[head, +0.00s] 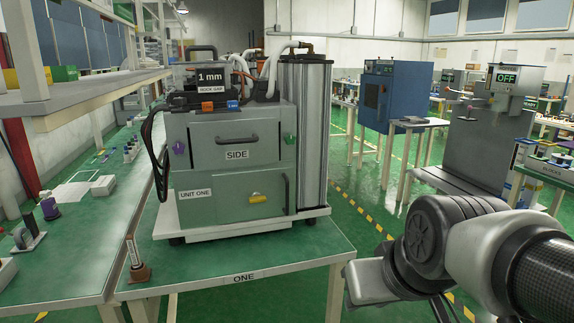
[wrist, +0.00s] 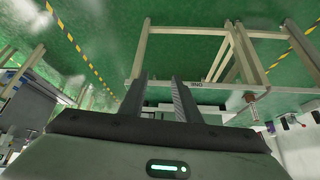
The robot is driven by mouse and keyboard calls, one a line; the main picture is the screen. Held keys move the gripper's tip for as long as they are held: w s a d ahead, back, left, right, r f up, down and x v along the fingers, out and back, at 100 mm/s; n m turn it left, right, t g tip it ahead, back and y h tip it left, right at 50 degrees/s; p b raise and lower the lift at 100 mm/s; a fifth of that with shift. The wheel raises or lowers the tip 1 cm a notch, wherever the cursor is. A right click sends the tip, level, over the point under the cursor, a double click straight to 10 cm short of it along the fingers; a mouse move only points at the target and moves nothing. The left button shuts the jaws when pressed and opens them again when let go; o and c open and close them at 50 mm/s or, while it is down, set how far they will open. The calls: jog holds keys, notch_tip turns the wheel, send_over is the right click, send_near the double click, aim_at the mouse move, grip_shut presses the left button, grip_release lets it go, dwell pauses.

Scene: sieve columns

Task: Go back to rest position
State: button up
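My gripper (wrist: 160,88) shows in the wrist view with its two dark fingers apart and nothing between them. In the head view my arm reaches in from the lower right, with its wrist in front of and to the right of the table marked ONE (head: 255,268). The fingers are mostly out of sight there. The grey-green machine marked UNIT ONE (head: 205,205) stands on that table, and both its drawers look closed. My arm is apart from the machine.
A long green bench (head: 75,265) runs along the left with small bottles and tools. A grey stand with an OFF display (head: 506,77) is behind my arm. Open green floor (head: 375,190) lies between.

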jog(key=s+d+m, duration=0.1)
jog(key=s, duration=0.4)
notch_tip(320, 180, up, 26)
jog(key=g+p, duration=0.1)
jog(key=p, duration=2.4)
jog(key=shift+s+f+h, duration=0.25)
jog(key=shift+s+h, duration=0.15)
jog(key=shift+s, duration=0.05)
jog(key=shift+d, duration=0.1)
